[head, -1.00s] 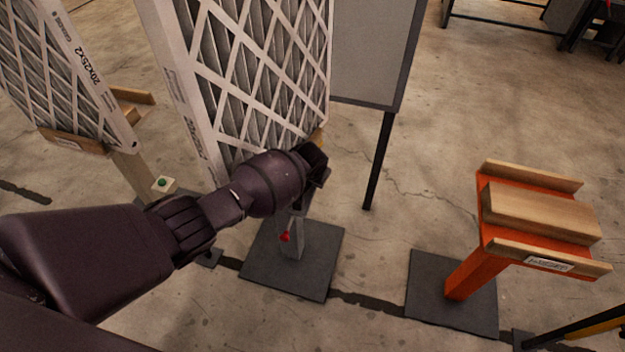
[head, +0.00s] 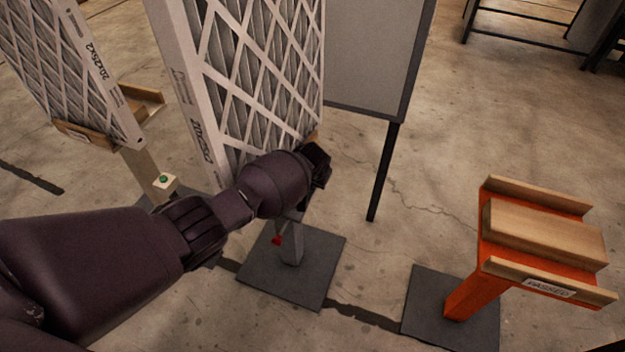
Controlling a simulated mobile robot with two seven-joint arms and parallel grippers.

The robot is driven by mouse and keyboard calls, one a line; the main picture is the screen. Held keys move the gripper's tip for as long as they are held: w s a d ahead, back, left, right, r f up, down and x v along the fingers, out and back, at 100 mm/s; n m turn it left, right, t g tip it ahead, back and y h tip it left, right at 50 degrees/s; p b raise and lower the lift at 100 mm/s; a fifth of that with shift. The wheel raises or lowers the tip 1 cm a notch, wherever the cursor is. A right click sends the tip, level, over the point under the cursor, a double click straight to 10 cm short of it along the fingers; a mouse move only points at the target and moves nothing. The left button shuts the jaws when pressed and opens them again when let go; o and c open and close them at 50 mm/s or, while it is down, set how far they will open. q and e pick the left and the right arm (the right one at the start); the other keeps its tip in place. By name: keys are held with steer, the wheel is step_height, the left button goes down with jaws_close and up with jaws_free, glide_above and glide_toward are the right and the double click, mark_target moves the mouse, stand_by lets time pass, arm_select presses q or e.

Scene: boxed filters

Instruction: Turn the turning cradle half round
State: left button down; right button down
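The middle stand, apparently the turning cradle, has a grey post (head: 291,247) with a red knob (head: 277,240) on a dark base plate. Its top is mostly hidden behind my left arm. A large pleated filter (head: 262,75) in a white cardboard frame stands upright on it, its printed narrow side facing left. My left gripper (head: 320,160) is at the filter's lower right corner, by the cradle top. Its fingers are small, dark and partly hidden, so I cannot tell whether they are open or touching anything. My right gripper is out of view.
Another filter (head: 70,65) stands on a wooden stand at left, with a green button (head: 163,180) nearby. A grey panel (head: 370,60) on black legs stands behind the cradle. An empty orange stand (head: 470,290) labelled "PASSED" is at right. Floor between them is clear.

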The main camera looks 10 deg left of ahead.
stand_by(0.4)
arm_select(q)
steer(key=c, duration=1.1)
jaws_free()
steer(key=p+v, duration=0.5)
steer(key=v, duration=0.5)
steer(key=shift+s+r, duration=0.15)
steer(key=shift+r, duration=0.2)
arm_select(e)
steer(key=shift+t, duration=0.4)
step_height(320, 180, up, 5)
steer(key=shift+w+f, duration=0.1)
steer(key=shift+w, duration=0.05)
arm_select(q)
steer(key=shift+d, duration=0.1)
